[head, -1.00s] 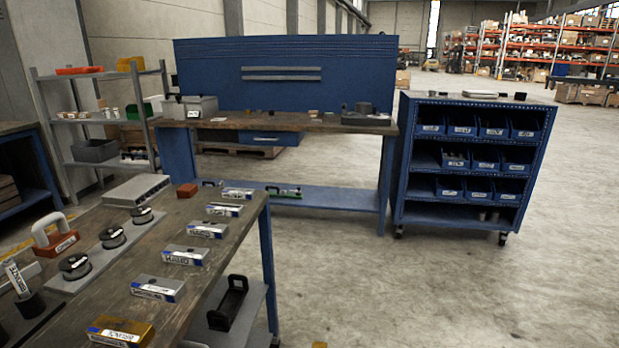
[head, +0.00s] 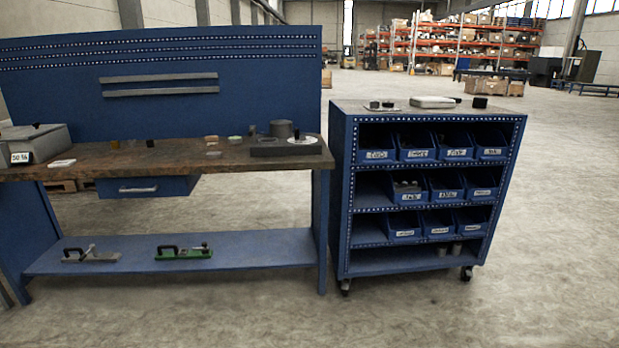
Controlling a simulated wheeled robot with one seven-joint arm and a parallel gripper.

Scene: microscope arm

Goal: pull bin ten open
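A blue wheeled cart (head: 339,190) stands right of the workbench in the head view, its open front facing me. Blue bins with white labels sit on its shelves. The top row holds several bins, such as the leftmost one (head: 378,147). The middle row has three bins, with the left end bare; the left of these bins (head: 405,190) has small grey things in it. The bottom row also has three bins, including its left one (head: 403,229). The labels are too small to read surely, so I cannot tell which is bin ten. My gripper is not in view.
A blue workbench (head: 200,250) with a wooden top and a closed drawer (head: 147,188) stands on the left. Grey cylinders (head: 455,248) stand on the cart's lowest shelf, small items on its top. The concrete floor (head: 545,240) before and right of the cart is clear.

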